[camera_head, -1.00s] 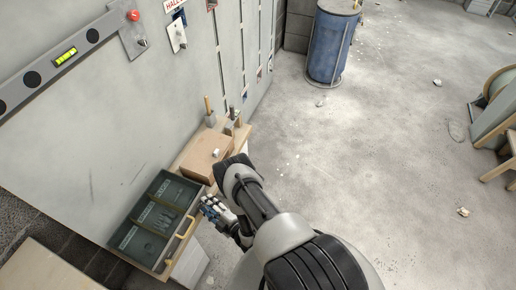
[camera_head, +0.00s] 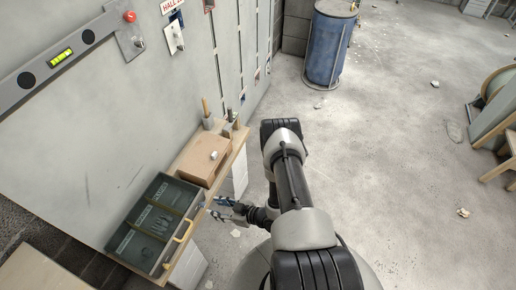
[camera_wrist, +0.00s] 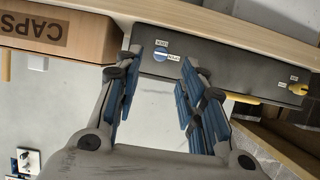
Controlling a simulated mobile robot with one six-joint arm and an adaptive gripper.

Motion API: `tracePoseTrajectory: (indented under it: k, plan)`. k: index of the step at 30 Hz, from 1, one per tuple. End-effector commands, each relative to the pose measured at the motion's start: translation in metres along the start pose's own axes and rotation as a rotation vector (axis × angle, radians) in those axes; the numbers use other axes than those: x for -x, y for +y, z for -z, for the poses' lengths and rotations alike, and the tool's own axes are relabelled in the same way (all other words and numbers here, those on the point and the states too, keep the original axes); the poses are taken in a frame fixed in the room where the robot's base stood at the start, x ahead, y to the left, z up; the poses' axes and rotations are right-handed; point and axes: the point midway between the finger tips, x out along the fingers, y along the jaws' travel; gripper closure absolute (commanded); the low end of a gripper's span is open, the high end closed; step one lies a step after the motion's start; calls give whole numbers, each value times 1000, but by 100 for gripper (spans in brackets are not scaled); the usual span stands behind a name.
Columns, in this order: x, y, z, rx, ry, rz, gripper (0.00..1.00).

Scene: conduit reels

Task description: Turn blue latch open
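In the head view my gripper (camera_head: 222,208) is beside the right side of the drawer unit (camera_head: 120,252), and the latch cannot be made out there.
A cardboard box (camera_head: 203,162) marked CAPS stands on the wooden shelf behind the drawer unit. A yellow handle (camera_head: 184,232) sits on the unit's front. A blue drum (camera_head: 327,45) stands farther back. The floor to the right is largely clear.

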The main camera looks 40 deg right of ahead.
Motion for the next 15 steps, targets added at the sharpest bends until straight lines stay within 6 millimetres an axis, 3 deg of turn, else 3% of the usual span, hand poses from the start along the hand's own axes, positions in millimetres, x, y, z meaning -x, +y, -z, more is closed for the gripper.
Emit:
tracePoseTrajectory:
  k: [3,15]
  plan:
    - [27,1,2,-4,0,-6,63]
    - [101,1,2,0,1,-6,63]
